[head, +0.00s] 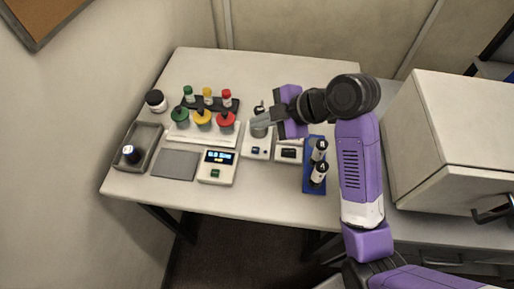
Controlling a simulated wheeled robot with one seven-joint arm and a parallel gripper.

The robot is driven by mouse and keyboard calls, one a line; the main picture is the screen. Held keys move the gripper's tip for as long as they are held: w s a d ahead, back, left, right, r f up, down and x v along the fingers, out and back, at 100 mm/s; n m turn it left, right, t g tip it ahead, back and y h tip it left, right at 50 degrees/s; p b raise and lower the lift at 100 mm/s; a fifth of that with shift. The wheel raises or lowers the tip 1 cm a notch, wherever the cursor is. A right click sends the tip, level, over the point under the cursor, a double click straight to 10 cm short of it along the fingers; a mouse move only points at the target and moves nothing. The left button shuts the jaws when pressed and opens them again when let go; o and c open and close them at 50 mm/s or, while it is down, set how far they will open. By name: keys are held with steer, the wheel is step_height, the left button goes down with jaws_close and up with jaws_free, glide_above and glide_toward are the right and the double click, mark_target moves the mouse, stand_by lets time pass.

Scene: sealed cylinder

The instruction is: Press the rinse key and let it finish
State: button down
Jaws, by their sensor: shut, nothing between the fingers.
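My gripper (258,121) reaches left from the purple wrist with its grey fingers together and nothing held between them. The fingertips are over or beside a grey round part (260,130) on a small white unit (250,146); I cannot tell whether they touch it. A small dark blue key (256,151) is on the front of that unit. No label is readable, so I cannot tell which key is the rinse key.
A white rack (193,139) holds green, yellow and red capped items, with several vials behind. A grey tray (138,158) holds a dark bottle. A grey pad (175,165) lies near the front. A blue rack (313,184) with two dark bottles stands right. A white cabinet (445,150) is beyond my arm.

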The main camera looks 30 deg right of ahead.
mark_target(259, 151)
steer(key=shift+f, duration=0.1)
step_height(259, 151, down, 9)
steer(key=b, duration=0.7)
stand_by(2.0)
steer(key=shift+f+b, duration=0.2)
steer(key=shift+b, duration=0.1)
